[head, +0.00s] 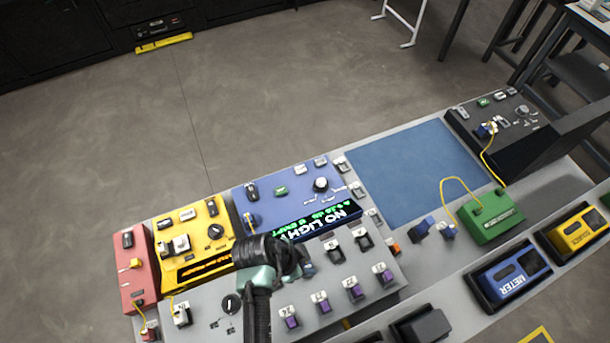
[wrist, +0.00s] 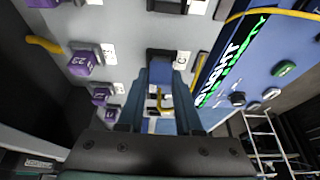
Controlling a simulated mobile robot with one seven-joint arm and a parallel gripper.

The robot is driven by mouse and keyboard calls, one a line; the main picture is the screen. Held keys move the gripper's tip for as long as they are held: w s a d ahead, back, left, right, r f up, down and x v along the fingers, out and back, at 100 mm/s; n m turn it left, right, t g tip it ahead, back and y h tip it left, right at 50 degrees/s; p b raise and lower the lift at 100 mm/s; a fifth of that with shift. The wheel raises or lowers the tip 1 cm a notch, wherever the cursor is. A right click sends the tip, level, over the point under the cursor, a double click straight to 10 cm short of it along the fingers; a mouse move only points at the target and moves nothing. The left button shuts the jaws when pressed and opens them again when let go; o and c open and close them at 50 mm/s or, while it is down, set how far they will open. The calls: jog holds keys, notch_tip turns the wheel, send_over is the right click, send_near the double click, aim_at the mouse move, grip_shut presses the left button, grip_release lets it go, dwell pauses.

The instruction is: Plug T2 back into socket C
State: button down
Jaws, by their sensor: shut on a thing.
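Whether the plug touches the socket is hidden by the fingers. In the head view my gripper (head: 302,264) is over the grey panel, just below the "NO LIGHT" display (head: 320,222), and its own arm hides the plug.
Purple plugs (head: 355,290) sit in a row along the grey panel's (head: 260,325) front. Dark sockets (head: 335,250) lie to the gripper's right. A yellow unit (head: 190,240) and a red unit (head: 133,270) stand left. The blue mat (head: 410,170) is clear.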

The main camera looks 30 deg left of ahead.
jog(key=shift+f, duration=0.15)
jog(key=c, duration=0.5)
grip_release()
jog(key=b+v, duration=0.1)
jog(key=v, duration=1.2)
jog(key=shift+b, duration=0.35)
